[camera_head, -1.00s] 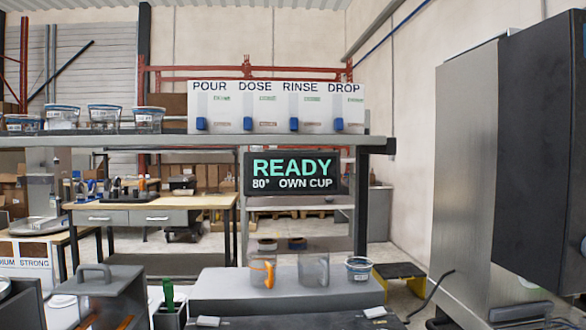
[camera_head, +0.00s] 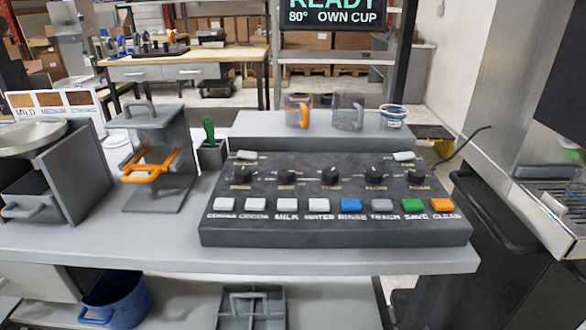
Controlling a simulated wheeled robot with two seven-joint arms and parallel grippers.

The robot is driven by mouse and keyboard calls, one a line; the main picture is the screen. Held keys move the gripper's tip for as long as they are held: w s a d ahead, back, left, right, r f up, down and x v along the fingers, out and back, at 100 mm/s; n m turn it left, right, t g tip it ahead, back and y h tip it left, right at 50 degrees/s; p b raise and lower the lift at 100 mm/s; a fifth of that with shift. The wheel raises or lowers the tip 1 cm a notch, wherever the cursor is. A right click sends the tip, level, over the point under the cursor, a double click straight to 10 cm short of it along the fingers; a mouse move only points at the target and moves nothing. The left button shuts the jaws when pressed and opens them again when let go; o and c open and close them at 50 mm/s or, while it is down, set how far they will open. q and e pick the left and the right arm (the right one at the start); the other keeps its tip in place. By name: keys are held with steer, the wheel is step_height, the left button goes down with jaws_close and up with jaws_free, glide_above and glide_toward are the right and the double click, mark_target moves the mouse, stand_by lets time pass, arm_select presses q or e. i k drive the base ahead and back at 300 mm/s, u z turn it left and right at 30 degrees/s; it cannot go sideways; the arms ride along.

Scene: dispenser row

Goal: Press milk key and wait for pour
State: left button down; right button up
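The dark control panel (camera_head: 345,235) sits on the grey counter, with a row of square keys along its front. The white milk key (camera_head: 287,204) is third from the left, with its label below it. White keys flank it, and a blue rinse key (camera_head: 350,205) lies further right. Several black knobs stand behind the keys. The display (camera_head: 333,12) above the panel is cut by the top edge and reads "READY 80° OWN CUP". Neither of my grippers is in view.
A grey shelf (camera_head: 260,127) behind the panel holds a cup with an orange handle (camera_head: 298,110), a grey cup (camera_head: 348,111) and a small tub (camera_head: 392,116). Left stand a grey stand with an orange handle (camera_head: 150,168) and a scale-like bowl (camera_head: 28,137). The counter front (camera_head: 120,240) is clear.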

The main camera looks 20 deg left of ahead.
mark_target(283, 204)
steer(key=k, duration=1.35)
steer(key=z, duration=0.3)
steer(key=i, duration=0.4)
steer(key=z, duration=0.75)
steer(key=i, duration=0.85)
steer(key=u, duration=0.9)
steer(key=i, duration=0.45)
steer(key=u, duration=0.45)
